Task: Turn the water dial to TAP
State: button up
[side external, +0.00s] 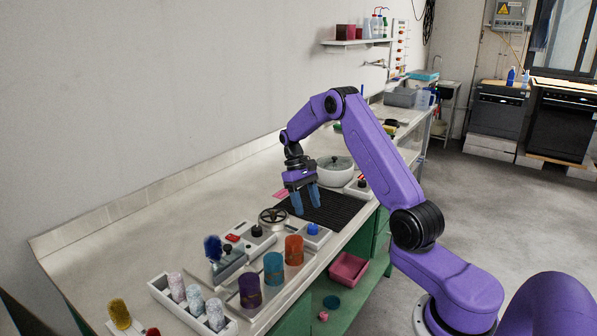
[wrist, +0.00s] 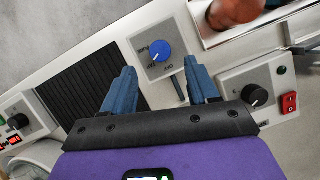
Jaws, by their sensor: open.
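The water dial is a blue round knob (wrist: 160,50) on a small light-grey box, with small printed labels beside it; a pale pointer mark shows on it, but its exact setting is too small to read. In the side view the blue knob (side external: 313,229) sits at the near edge of the black ribbed mat. My gripper (side external: 306,208) is open and empty, fingers down, above the mat and to the upper left of the knob. In the wrist view the knob appears beyond and between the fingertips (wrist: 159,65), apart from them.
A black-knob box with a red switch (wrist: 289,103) and another black-knob box (wrist: 18,121) flank the dial. A handwheel (side external: 272,217), purple, teal and orange cups (side external: 294,250), and a white lidded pot (side external: 336,173) stand nearby. The black mat (side external: 338,212) is bare.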

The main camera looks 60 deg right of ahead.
jog(key=v, duration=1.1)
jog(key=shift+w+a+r, duration=0.1)
jog(key=shift+w, duration=0.05)
jog(key=a+r+n+h, duration=0.1)
jog(key=a+r+n, duration=0.15)
jog(key=a, duration=0.95)
jog(key=s+a+r+n+t+h, duration=0.1)
jog(key=s+a+n+t, duration=0.2)
jog(key=s+a+n, duration=0.8)
jog(key=s+a+f+n, duration=0.1)
jog(key=s+a+f, duration=0.1)
jog(key=s, duration=1)
jog(key=s+a+f+n+t+y, duration=0.1)
jog(key=s+a, duration=0.2)
jog(key=s, duration=0.9)
jog(key=shift+f, duration=0.35)
